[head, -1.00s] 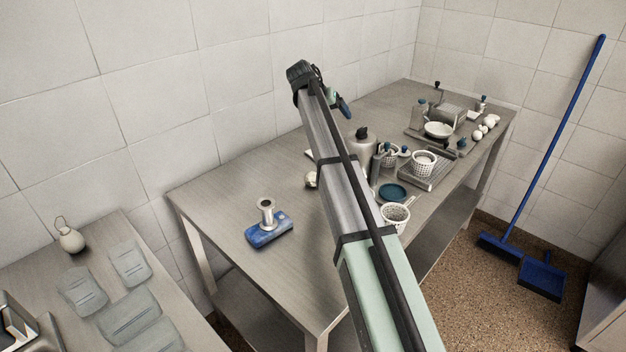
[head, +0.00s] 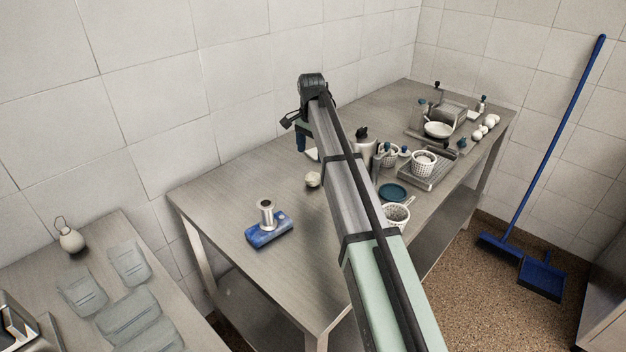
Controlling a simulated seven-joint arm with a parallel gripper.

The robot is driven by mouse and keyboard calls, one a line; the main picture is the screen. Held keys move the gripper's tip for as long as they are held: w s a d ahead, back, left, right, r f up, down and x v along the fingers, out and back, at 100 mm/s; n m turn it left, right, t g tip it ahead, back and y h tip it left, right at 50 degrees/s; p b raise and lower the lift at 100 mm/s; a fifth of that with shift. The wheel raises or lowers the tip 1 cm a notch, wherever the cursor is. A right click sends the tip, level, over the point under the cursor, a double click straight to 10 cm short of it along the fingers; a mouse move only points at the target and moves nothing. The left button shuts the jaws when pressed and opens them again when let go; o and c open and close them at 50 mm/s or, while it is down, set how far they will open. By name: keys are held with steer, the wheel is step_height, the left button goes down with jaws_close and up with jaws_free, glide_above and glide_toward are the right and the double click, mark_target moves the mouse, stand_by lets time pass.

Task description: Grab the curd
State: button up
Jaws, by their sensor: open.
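My arm reaches up across the middle of the head view. My gripper (head: 301,146) is at its far end, with a dark blue-green finger pointing down above the back of the steel table (head: 215,208). It is open, and I see nothing held in it. A small off-white lump (head: 313,180) sits on the table below and slightly right of the gripper, beside my arm; it may be the curd, but it is too small to be sure. Several white round pieces (head: 487,127) lie at the table's far right end. My arm hides part of the table's middle.
White perforated baskets stand right of my arm: one at the front edge (head: 397,216), one on a metal tray (head: 424,163). A blue-green dish (head: 392,192) and a grey canister (head: 364,150) are nearby. A blue block with a metal cup (head: 268,233) stands left. The table's left-back area is clear.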

mark_target(313, 173)
step_height(313, 173, down, 5)
steer(key=shift+r, duration=0.1)
steer(key=shift+s+d+f, duration=0.15)
steer(key=shift+s+f, duration=0.05)
steer(key=shift+f, duration=0.55)
steer(key=shift+s+d+f, duration=0.1)
steer(key=shift+f, duration=1.85)
steer(key=shift+c, duration=0.2)
steer(key=c, duration=1.1)
steer(key=shift+r, duration=0.1)
